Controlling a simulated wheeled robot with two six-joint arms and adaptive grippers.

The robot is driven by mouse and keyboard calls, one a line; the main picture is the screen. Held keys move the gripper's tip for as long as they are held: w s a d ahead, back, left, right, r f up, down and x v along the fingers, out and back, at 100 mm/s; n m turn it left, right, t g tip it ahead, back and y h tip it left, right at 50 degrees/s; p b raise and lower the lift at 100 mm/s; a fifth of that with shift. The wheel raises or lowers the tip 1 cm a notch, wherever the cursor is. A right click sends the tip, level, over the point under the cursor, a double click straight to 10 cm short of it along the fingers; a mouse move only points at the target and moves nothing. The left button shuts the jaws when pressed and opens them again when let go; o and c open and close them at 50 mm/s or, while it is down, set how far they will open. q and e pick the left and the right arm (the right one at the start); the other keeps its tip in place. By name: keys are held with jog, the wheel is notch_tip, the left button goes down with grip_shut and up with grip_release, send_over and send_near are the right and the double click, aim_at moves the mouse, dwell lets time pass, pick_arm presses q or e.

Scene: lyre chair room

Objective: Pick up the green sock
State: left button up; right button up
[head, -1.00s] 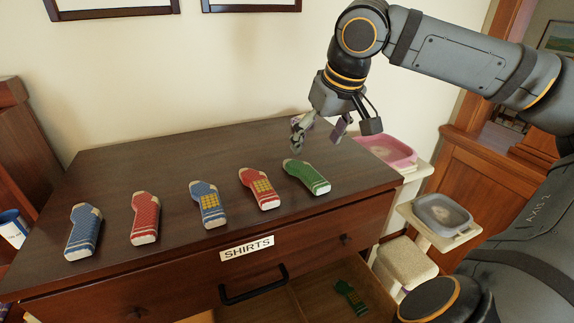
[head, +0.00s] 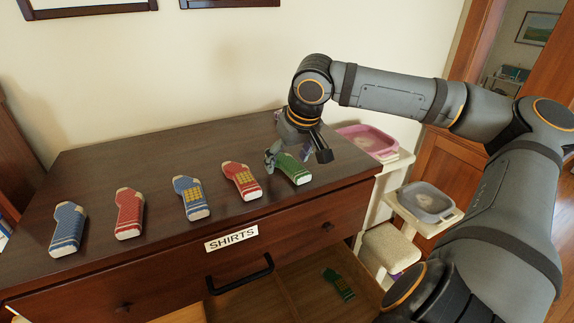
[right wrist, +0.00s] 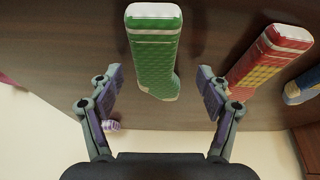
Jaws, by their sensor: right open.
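The green sock (head: 292,168) with white ends lies on the dresser top (head: 130,165), at the right end of a row of socks. My right gripper (head: 287,160) is open and low over it, partly hiding it in the head view. In the right wrist view the green sock (right wrist: 154,55) lies ahead between the two spread fingers (right wrist: 158,95), with clear gaps on both sides. Its near end reaches about between the fingertips. My left gripper is not in view.
A red sock with a yellow patch (head: 241,181) lies just left of the green one, then a blue (head: 191,197), a red (head: 129,213) and a blue sock (head: 67,228). Below, an open drawer (head: 265,303) holds another green sock (head: 339,284). Litter trays (head: 425,200) stand right.

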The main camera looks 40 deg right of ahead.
aim_at(284, 160)
jog(key=shift+r, duration=0.1)
jog(key=c, duration=1.1)
jog(key=shift+r, duration=0.15)
jog(key=shift+r+p, duration=0.4)
jog(key=r, duration=0.1)
jog(key=r+p, duration=0.1)
jog(key=r, duration=0.1)
jog(key=shift+s+a, duration=0.1)
jog(key=shift+s, duration=0.1)
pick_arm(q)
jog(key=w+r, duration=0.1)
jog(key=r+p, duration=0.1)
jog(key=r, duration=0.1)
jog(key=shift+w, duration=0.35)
pick_arm(e)
jog(key=s+a+r, duration=0.2)
jog(key=s+r, duration=0.1)
jog(key=s+a+r, duration=0.3)
jog(key=s, duration=0.1)
jog(key=s+a+r, duration=0.2)
jog(key=s+a, duration=0.1)
jog(key=s, duration=0.1)
jog(key=shift+r, duration=0.4)
